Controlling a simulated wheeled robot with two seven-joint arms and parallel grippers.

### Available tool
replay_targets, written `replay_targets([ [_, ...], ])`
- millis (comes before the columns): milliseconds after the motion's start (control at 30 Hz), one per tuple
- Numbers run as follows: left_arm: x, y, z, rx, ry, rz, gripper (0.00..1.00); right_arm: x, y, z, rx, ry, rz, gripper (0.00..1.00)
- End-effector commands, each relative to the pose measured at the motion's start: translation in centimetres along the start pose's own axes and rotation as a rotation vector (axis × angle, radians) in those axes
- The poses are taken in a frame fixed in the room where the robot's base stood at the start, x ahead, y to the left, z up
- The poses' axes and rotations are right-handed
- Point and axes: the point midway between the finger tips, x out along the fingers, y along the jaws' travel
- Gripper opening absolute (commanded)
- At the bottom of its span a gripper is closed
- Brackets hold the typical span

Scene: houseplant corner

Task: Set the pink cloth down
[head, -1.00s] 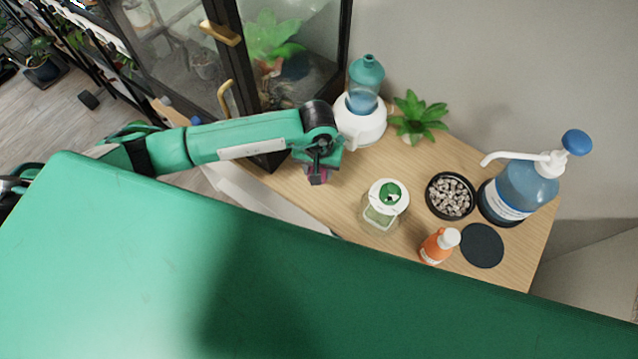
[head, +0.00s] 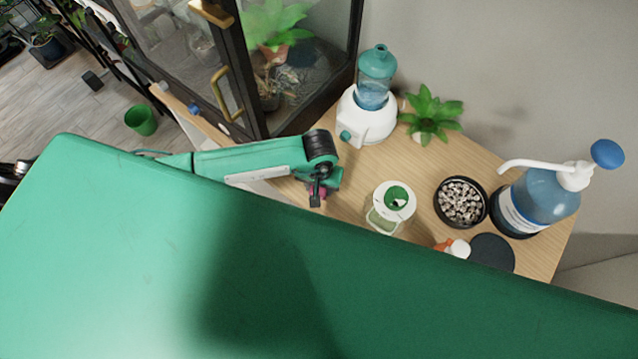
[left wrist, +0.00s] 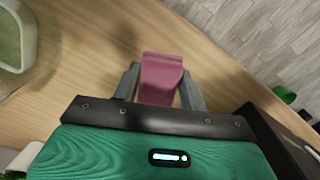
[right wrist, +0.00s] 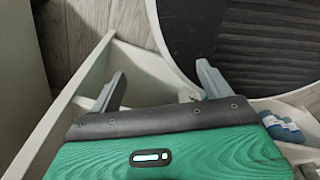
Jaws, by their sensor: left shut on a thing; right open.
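The pink cloth (left wrist: 160,75) is between the two fingers of my left gripper (left wrist: 160,88) in the left wrist view, and the gripper is shut on it. In the head view my left gripper (head: 317,192) is over the wooden tabletop (head: 345,205), with a small bit of pink showing beside the fingers. I cannot tell whether the cloth touches the wood. My right gripper (right wrist: 158,92) shows in the right wrist view, open and empty, away from the tabletop.
A jar with a green-and-white lid (head: 390,205) stands right of my left gripper. Behind are a white-and-teal bottle device (head: 368,120) and a small plant (head: 432,115). A pebble dish (head: 461,202), pump bottle (head: 540,200) and dark round mat (head: 492,252) are further right. A glass cabinet (head: 255,110) stands left.

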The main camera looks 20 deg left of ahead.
Motion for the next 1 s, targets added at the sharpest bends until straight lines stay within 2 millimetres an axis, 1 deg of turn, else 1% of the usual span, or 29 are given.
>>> replay_targets([
  [133, 0.5, 0.0, 0.0, 0.000, 0.000, 0.000, 0.14, 0.5, -0.1, 0.9, 0.000, -0.010, -0.002, 0.81],
  [167, 0.3, 0.0, 0.0, 0.000, -0.001, 0.000, 0.47, 0.4, -0.2, 1.2, 0.000, -0.014, -0.002, 0.81],
  [200, 0.3, 0.0, 0.0, -0.001, -0.001, 0.000, 0.55, 0.3, -0.2, 1.5, 0.000, -0.017, -0.002, 0.81],
  [267, 0.3, 0.0, 0.0, -0.001, -0.001, 0.000, 0.65, 0.3, -0.2, 1.7, 0.000, -0.021, -0.002, 0.81],
  [533, 0.2, 0.0, 0.0, 0.000, -0.001, 0.000, 0.65, 0.2, 0.2, 1.3, -0.002, -0.016, 0.002, 0.81],
  [667, -0.3, 0.0, 0.0, 0.000, -0.001, 0.000, 0.65, -0.3, 0.3, 1.2, -0.002, -0.015, 0.004, 0.81],
  [700, -0.5, 0.0, -0.1, 0.001, 0.003, 0.001, 0.65, 0.1, 0.4, 1.3, -0.002, -0.015, 0.004, 0.81],
  [767, -1.2, 0.0, -0.2, 0.001, 0.004, 0.001, 0.65, 0.6, 0.4, 1.2, -0.002, -0.014, 0.004, 0.81],
  [867, -3.1, 0.0, -0.2, 0.002, 0.006, 0.001, 0.65, 1.3, 0.4, 1.3, -0.002, -0.014, 0.004, 0.81],
  [1000, -6.2, 0.0, -0.2, 0.002, 0.006, 0.001, 0.65, 2.3, 0.4, 1.4, -0.002, -0.013, 0.004, 0.81],
])
